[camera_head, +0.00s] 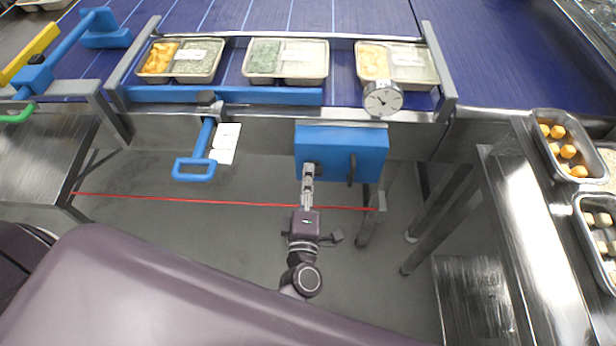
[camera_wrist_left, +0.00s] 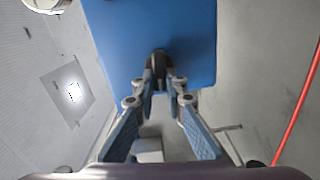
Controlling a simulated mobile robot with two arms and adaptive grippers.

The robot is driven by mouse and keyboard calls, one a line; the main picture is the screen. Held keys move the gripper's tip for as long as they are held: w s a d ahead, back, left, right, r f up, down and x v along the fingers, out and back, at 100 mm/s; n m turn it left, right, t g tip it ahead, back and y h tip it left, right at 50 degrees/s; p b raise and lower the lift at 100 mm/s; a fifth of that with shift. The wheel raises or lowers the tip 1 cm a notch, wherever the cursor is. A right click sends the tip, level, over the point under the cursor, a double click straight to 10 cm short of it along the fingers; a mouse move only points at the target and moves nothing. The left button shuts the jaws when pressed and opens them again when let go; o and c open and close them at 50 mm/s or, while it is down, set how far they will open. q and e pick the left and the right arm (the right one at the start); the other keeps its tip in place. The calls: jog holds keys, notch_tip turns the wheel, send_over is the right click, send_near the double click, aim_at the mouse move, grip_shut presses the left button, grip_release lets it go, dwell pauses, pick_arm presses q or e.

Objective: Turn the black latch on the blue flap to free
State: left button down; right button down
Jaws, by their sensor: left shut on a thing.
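The blue flap (camera_head: 341,142) hangs below the front edge of the conveyor, near the middle of the head view. It fills the top of the left wrist view (camera_wrist_left: 150,25). The black latch (camera_wrist_left: 159,60) shows on the flap between the fingertips of my left gripper (camera_wrist_left: 161,80). My left gripper (camera_head: 308,172) reaches up to the lower left part of the flap in the head view and is shut on the latch. The fingers partly hide the latch, so its exact turn is hard to tell. My right gripper is not in view.
A second dark upright piece (camera_head: 351,169) is on the flap's right part. A round dial (camera_head: 383,98) sits above the flap. A blue handle (camera_head: 195,168) hangs at left. A red line (camera_head: 240,203) runs below the flap. Filled trays (camera_head: 286,80) stand on the conveyor.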

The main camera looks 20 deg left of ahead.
pick_arm(q)
jog(key=shift+f+n, duration=0.15)
jog(key=shift+n, duration=0.45)
jog(key=c, duration=2)
grip_release()
jog(key=shift+o, duration=0.2)
jog(key=v, duration=1.2)
